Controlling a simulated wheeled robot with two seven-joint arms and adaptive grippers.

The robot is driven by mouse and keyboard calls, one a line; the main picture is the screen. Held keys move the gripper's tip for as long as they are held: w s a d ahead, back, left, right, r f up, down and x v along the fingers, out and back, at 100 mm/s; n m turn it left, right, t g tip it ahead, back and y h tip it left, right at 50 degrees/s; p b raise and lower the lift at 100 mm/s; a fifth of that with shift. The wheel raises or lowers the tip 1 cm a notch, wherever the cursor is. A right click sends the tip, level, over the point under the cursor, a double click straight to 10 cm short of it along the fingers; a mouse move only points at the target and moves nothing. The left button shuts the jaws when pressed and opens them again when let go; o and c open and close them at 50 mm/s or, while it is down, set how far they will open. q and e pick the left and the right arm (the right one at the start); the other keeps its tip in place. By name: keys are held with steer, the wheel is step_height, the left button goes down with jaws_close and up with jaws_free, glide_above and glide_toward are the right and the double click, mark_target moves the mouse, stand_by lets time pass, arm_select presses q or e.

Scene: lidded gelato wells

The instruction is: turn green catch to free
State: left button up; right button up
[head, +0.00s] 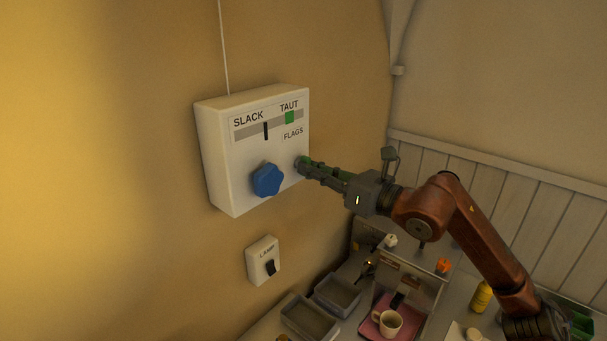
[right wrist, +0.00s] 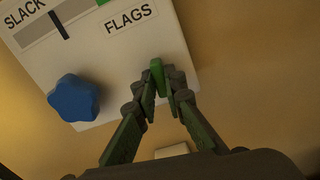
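The green catch (right wrist: 157,74) is a small bright green lever at the lower right of the white wall box (head: 222,150). In the head view my right gripper (head: 303,162) hides most of it. In the right wrist view the fingertips of my right gripper (right wrist: 161,82) are close together, one on each side of the catch, and appear to touch it. The catch stands nearly upright in that view. My left gripper is not in view.
The box has a blue knob (head: 267,180), a SLACK–TAUT scale with a black pointer (head: 266,131) nearer SLACK and a green mark (head: 289,118) under TAUT. A lamp switch (head: 263,260) is below. The counter holds grey tubs (head: 311,318) and a mug (head: 388,322).

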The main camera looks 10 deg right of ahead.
steer(key=o, duration=0.4)
steer(key=shift+o, duration=0.2)
steer(key=b+v, duration=0.3)
steer(key=v, duration=0.3)
